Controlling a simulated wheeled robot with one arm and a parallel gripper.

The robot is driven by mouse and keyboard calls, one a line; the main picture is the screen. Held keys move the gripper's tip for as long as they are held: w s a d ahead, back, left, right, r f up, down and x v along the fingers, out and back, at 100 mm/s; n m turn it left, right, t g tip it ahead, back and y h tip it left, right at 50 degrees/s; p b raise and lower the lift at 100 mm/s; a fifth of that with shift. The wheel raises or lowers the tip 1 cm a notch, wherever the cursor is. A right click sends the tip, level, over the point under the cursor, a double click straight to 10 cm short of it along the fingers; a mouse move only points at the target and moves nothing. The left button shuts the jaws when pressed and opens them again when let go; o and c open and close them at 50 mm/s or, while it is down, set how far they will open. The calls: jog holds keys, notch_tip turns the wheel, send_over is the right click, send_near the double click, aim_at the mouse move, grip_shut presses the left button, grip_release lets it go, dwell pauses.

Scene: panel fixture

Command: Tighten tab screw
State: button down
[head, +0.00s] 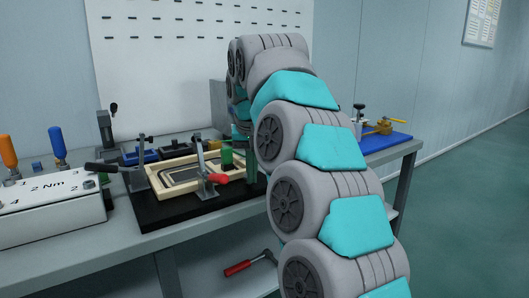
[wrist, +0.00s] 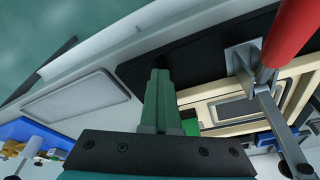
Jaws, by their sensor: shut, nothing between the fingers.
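The panel (head: 185,172), a pale frame with dark inner lines, lies on a black base plate (head: 165,211) between toggle clamps; it also shows in the wrist view (wrist: 215,110). A bright green piece (head: 226,157) is at its right side; in the wrist view it (wrist: 190,122) shows just right of my fingers. My gripper (wrist: 160,73) is shut and empty, its dark green fingers over the bench beside the panel. In the head view my arm hides most of it. I cannot make out the tab screw in either view.
A red-handled clamp (wrist: 288,32) stands close right of my fingers. A white box marked 2 Nm (head: 45,205) and orange (head: 8,151) and blue (head: 57,142) handles are at left. A blue mat (head: 385,141) with brass clamps lies right. A red-handled tool (head: 240,267) is below.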

jog(key=shift+a, duration=0.15)
jog(key=shift+a+r, duration=0.1)
jog(key=shift+a, duration=0.25)
jog(key=shift+a+p, duration=0.35)
jog(key=shift+p, duration=0.15)
jog(key=shift+s, duration=0.1)
jog(key=shift+s+a, duration=0.1)
jog(key=shift+s, duration=0.2)
